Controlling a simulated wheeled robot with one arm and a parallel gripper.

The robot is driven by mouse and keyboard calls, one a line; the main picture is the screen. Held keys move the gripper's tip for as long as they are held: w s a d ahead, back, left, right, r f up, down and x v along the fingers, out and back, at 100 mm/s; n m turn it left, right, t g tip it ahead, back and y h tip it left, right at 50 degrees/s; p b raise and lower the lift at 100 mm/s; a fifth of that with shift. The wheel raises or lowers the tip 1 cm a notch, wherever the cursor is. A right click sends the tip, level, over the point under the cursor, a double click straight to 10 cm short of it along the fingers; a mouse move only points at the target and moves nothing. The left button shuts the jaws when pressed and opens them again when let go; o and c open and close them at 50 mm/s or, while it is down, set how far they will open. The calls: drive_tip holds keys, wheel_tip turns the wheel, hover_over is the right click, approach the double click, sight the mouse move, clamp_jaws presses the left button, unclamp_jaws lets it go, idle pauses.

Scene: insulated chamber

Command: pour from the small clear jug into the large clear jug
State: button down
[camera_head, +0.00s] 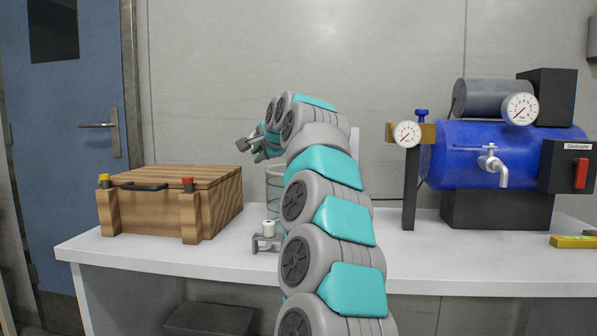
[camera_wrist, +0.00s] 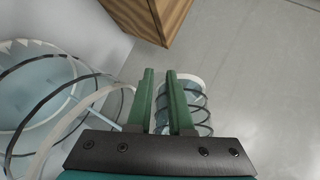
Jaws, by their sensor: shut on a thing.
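The large clear jug (camera_head: 274,186) stands on the white bench, partly hidden behind my arm. In the wrist view the large clear jug (camera_wrist: 40,115) fills the left side, with its wide ringed rim facing the camera. My gripper (camera_wrist: 163,85) has green fingers with a narrow gap between them. It is shut on the small clear jug (camera_wrist: 196,104), which shows beside and behind the right finger, next to the large jug. In the head view my gripper (camera_head: 260,147) is raised above the large jug's left side. I cannot make out the small jug there, nor any liquid in it.
A wooden crate (camera_head: 170,203) stands close on the left; its corner shows in the wrist view (camera_wrist: 150,15). A small grey stand with a white cylinder (camera_head: 268,232) sits at the bench front. A blue tank (camera_head: 470,150) with gauges is on the right.

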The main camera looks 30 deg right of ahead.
drive_tip(key=shift+w+f+t+b, duration=0.1)
drive_tip(key=shift+f+t+b, duration=0.5)
drive_tip(key=shift+b, duration=1.25)
drive_tip(key=shift+s+d+r+m+t+y+b, duration=0.2)
drive_tip(key=shift+s+r+t+b, duration=0.15)
drive_tip(key=shift+t+b, duration=0.15)
drive_tip(key=shift+s+d+r+m+t+y+b, duration=0.1)
drive_tip(key=shift+s+r+m+t+b, duration=0.15)
drive_tip(key=shift+t+b, duration=0.25)
idle(1.2)
drive_tip(key=shift+r+t+b, duration=0.3)
drive_tip(key=shift+r+t, duration=0.5)
drive_tip(key=shift+r, duration=0.35)
idle(1.0)
